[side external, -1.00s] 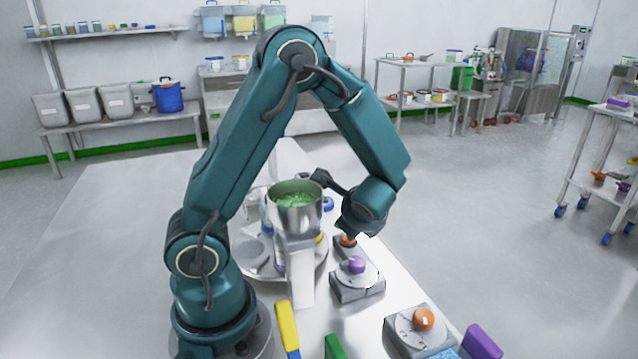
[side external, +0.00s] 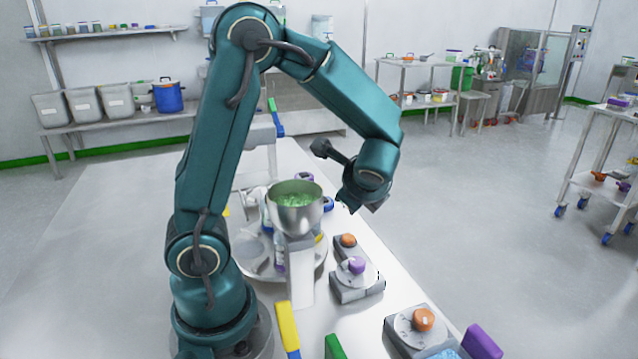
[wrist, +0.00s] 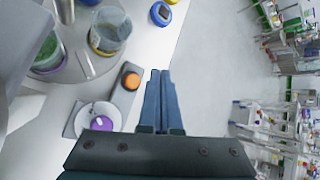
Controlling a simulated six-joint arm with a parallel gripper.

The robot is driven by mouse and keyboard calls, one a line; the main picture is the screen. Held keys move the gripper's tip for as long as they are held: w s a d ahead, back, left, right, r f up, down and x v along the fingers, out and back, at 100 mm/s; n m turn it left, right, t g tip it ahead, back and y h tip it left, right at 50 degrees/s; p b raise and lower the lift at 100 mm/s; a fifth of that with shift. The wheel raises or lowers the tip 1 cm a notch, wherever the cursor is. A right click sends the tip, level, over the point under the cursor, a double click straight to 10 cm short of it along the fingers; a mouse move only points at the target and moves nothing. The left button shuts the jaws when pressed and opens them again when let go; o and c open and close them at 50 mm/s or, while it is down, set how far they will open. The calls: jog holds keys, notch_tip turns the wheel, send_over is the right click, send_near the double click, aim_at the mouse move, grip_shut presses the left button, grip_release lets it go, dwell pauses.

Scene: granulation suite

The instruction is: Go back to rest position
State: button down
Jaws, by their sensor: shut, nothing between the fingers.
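In the wrist view the two fingers of my gripper (wrist: 160,85) lie side by side, shut, with nothing held. Below it on the table stands a grey block with an orange knob (side external: 348,240) and a purple knob (side external: 357,265) on a round plate. The wrist view shows the orange knob (wrist: 131,81) left of the fingers and the purple knob (wrist: 101,123) below that.
A steel bowl of green granules (side external: 296,208) stands on a machine beside my arm. Another unit with an orange knob (side external: 424,319) sits at the front right of the table (side external: 110,260). The air right of my gripper is clear; a steel cart (side external: 590,190) stands far right.

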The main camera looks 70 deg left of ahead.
jog(key=shift+r, duration=0.2)
jog(key=s+d+r+n+t+h, duration=0.1)
jog(key=s+d+n+h, duration=0.3)
jog(key=d, duration=0.4)
jog(key=s+d+r+n+t+h, duration=0.1)
jog(key=s+d+r+n+h, duration=0.3)
jog(key=s+d+n, duration=0.2)
jog(key=shift+s+d+n+t+h, duration=0.25)
jog(key=shift+d+n+t+h, duration=0.15)
jog(key=shift+d+n, duration=0.85)
jog(key=shift+a, duration=0.15)
dwell(1.0)
